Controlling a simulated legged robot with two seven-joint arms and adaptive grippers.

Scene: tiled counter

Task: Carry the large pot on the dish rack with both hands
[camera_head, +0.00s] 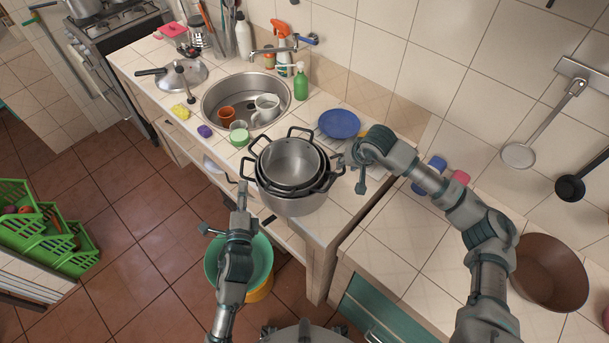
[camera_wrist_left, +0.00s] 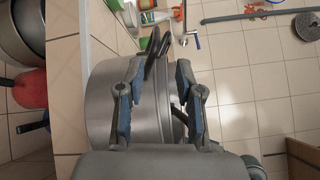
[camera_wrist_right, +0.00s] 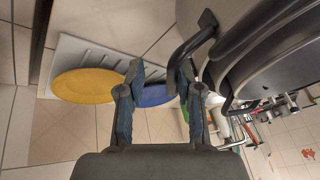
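The large steel pot (camera_head: 294,206) stands at the counter's front edge, with smaller dark-handled pots (camera_head: 290,160) nested in it. My left gripper (camera_head: 240,183) is open at the pot's left side. In the left wrist view its fingers (camera_wrist_left: 157,82) stand apart before the pot wall (camera_wrist_left: 105,110), with dark handles just beyond. My right gripper (camera_head: 347,168) is open at the pot's right side. In the right wrist view its fingers (camera_wrist_right: 161,75) are apart and a dark handle (camera_wrist_right: 192,42) is close to one fingertip. The dish rack looks like a pale ridged tray (camera_wrist_right: 75,47) under plates.
A blue plate (camera_head: 338,123) lies behind the pot, and a yellow plate (camera_wrist_right: 85,86) shows in the right wrist view. The sink (camera_head: 215,100) holds cups. A green-white cup (camera_head: 239,133) stands near the pot. A brown bowl (camera_head: 548,272) sits at right.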

